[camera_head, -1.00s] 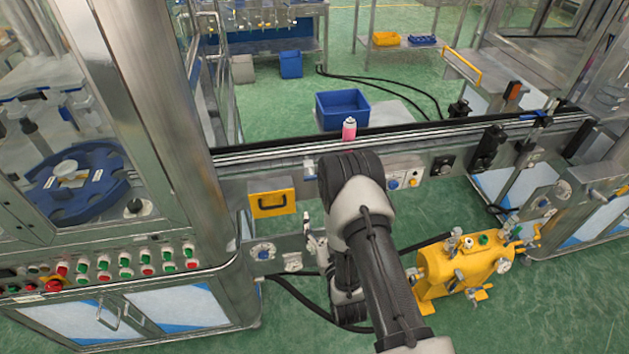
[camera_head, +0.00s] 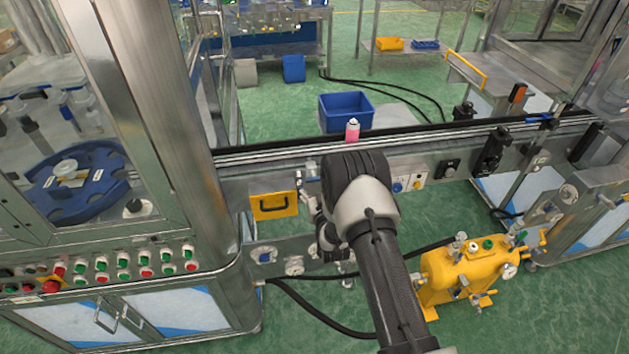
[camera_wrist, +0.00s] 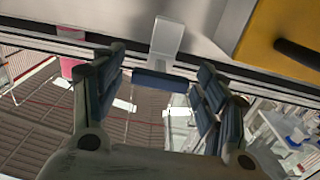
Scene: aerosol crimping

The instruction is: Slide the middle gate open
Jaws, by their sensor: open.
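My gripper (camera_wrist: 158,92) is open in the wrist view, with one dark finger on each side. A pale grey tab (camera_wrist: 166,38) stands out against the metal rail, between and beyond the fingers. A dark blue bar (camera_wrist: 160,82) lies below it, between the fingers. I cannot tell for sure whether the tab and bar are the middle gate. No contact with the fingers is clear.
The conveyor rail (camera_head: 270,152) runs across the head view. A yellow panel with a black handle (camera_head: 274,206) is on its front, left of my arm. A yellow tank (camera_head: 464,268) stands on the floor at right. A machine cabinet with buttons (camera_head: 100,265) fills the left.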

